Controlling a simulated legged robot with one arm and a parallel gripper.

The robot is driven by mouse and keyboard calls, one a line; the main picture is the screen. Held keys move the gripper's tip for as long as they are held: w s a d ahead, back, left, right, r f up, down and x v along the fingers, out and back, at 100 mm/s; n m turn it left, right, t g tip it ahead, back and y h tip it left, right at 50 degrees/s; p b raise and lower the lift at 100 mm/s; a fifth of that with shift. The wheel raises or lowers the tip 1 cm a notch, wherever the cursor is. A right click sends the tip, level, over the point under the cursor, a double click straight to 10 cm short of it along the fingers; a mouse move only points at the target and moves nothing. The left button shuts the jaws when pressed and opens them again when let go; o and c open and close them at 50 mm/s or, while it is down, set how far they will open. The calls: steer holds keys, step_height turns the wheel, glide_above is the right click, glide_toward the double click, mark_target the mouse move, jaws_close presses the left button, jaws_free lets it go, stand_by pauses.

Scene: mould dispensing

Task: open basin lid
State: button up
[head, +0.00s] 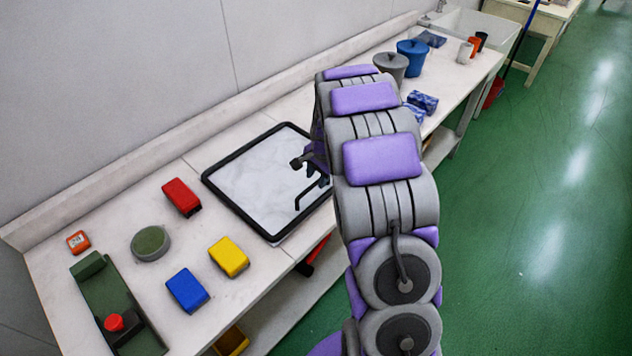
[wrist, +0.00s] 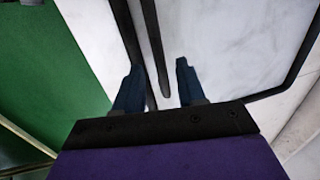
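The basin lid (head: 252,180) is a flat, pale, marbled panel with a black rim, set at the counter's front edge left of my arm. It looks closed and level. A thin black bar handle (head: 300,198) stands at its right side, near the front. My gripper (head: 304,164) is over the lid's right part, partly hidden by my arm. In the wrist view my gripper (wrist: 158,67) has its two dark fingers apart. The handle bar (wrist: 155,45) shows in the gap between them, with the rim beside it. I cannot tell whether the fingers touch the bar.
Left on the counter (head: 110,210) are red (head: 181,197), yellow (head: 229,257) and blue (head: 187,290) blocks, a round green tin (head: 150,242) and a green device (head: 100,290) with a red knob. Grey (head: 391,66) and blue (head: 412,55) buckets stand behind my arm. Green floor (head: 540,190) is open right.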

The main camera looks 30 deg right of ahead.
steer(key=shift+w+a+f, duration=0.1)
steer(key=shift+w+f, duration=0.1)
steer(key=shift+f, duration=0.75)
jaws_close()
